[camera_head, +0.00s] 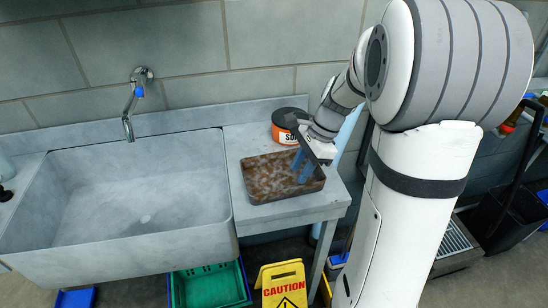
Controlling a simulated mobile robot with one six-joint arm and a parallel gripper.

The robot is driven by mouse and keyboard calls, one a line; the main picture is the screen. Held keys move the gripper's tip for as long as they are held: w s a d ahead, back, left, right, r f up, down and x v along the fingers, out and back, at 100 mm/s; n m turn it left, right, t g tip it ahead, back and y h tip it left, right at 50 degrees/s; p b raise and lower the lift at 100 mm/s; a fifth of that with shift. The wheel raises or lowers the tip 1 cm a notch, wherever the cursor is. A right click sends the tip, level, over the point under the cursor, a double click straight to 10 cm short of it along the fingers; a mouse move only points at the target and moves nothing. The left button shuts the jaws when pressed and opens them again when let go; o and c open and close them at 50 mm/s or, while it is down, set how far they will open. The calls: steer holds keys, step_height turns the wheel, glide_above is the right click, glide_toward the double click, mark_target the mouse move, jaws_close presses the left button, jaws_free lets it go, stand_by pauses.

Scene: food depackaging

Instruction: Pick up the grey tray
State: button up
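The grey tray (262,199) is dark and rectangular, filled with a brown, pale-speckled block of food. It rests flat on the steel counter to the right of the sink. My gripper (303,168) points down at the tray's right end. Its two blue fingers show slightly apart, so it looks open. The fingertips overlap the tray's right part in the picture; I cannot tell whether they touch the rim or the food.
A black-lidded orange tub (283,134) stands behind the tray. The sink (140,195) with its tap (132,104) lies left. Below are a green crate (208,288) and a yellow caution sign (284,285). The counter (262,222) has a narrow bare strip in front of the tray.

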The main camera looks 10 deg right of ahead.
mark_target(290, 189)
steer(key=shift+m, duration=0.4)
steer(key=x, duration=0.8)
steer(key=shift+p, duration=0.4)
steer(key=shift+r, duration=0.1)
steer(key=shift+c, duration=0.4)
jaws_close()
